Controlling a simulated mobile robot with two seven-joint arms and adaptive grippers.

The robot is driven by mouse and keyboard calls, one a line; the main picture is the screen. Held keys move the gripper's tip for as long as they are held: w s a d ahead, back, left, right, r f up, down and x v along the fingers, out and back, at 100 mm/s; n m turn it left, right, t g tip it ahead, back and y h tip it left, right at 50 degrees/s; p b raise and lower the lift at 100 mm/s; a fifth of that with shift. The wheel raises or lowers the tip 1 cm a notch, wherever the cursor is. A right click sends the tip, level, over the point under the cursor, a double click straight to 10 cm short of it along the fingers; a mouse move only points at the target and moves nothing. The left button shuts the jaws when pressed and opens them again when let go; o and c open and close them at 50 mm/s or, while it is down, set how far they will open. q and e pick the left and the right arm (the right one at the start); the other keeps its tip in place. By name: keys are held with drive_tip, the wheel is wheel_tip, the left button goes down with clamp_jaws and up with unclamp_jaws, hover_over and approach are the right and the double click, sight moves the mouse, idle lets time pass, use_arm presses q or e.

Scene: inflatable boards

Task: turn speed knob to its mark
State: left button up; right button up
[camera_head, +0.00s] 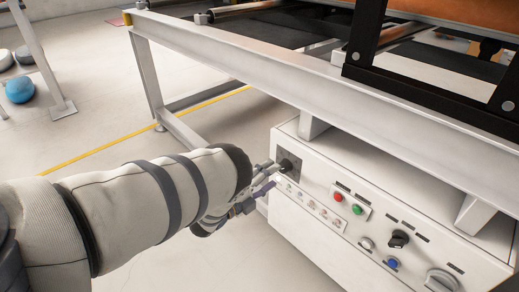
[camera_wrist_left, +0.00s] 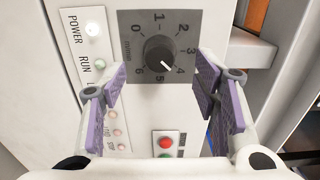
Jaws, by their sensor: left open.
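The speed knob (camera_wrist_left: 160,52) is a round black knob on a dark grey dial plate (camera_wrist_left: 130,22) numbered 0 to 6. Its white pointer line points to the lower right, toward the 4. No separate coloured mark is clear on the dial. In the head view the knob (camera_head: 286,164) sits at the upper left of the white control box, partly behind my fingers. My left gripper (camera_head: 267,178) is open in front of it. In the left wrist view its purple-padded fingers (camera_wrist_left: 160,82) stand on either side of the knob, apart from it. My right gripper is out of view.
The control box (camera_head: 330,262) also carries red (camera_head: 338,197) and green (camera_head: 358,209) buttons, a black selector (camera_head: 398,239), a blue button (camera_head: 391,263) and a row of indicator lamps (camera_head: 309,205). A white frame beam (camera_head: 250,65) runs above the box. Floor left of the box is clear.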

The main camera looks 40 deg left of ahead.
use_arm(q)
drive_tip(key=s, duration=0.7)
drive_tip(key=shift+a, duration=0.35)
drive_tip(key=shift+s, duration=0.1)
